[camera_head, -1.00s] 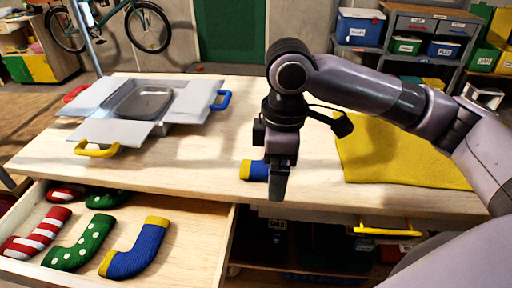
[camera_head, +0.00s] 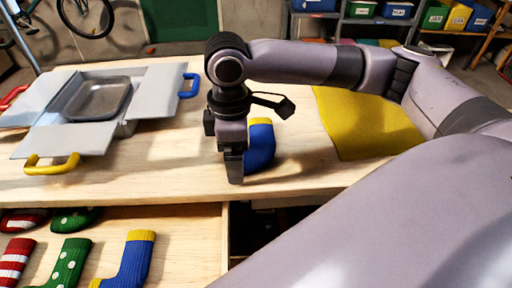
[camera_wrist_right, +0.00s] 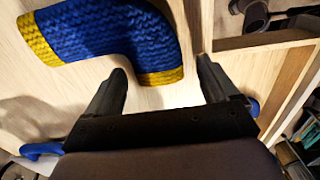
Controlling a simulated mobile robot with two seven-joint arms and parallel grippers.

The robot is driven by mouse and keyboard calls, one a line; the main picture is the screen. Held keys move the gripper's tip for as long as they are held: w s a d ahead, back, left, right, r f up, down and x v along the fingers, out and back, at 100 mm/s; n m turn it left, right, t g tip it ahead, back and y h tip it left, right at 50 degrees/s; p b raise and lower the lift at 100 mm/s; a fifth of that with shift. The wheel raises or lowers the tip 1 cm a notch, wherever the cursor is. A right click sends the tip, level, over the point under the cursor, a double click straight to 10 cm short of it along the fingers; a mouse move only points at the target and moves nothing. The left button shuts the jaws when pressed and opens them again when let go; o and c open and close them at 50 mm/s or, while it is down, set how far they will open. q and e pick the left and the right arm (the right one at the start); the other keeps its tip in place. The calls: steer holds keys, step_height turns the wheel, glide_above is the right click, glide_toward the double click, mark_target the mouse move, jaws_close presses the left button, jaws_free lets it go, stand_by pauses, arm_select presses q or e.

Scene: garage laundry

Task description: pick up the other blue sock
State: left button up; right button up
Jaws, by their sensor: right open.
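A blue sock (camera_head: 260,146) with a yellow cuff lies on the wooden table. In the right wrist view the blue sock (camera_wrist_right: 112,30) shows yellow at both ends and lies just beyond the fingertips. My right gripper (camera_head: 235,180) points down near the table's front edge, just left of the sock. It is open and empty, with its two fingers (camera_wrist_right: 160,75) apart in the wrist view. Another blue sock (camera_head: 133,262) with a yellow cuff lies in the open drawer at the lower left. My left gripper is not in view.
The drawer also holds red-and-white striped socks (camera_head: 14,262) and green dotted socks (camera_head: 70,262). A grey metal box (camera_head: 50,132) with open flaps stands on the table's left. A yellow cloth (camera_head: 365,125) lies at the right. Bare wood lies between.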

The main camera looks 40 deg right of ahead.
steer(key=shift+f, duration=0.3)
steer(key=c, duration=1.1)
steer(key=shift+r, duration=0.15)
steer(key=shift+c, duration=0.2)
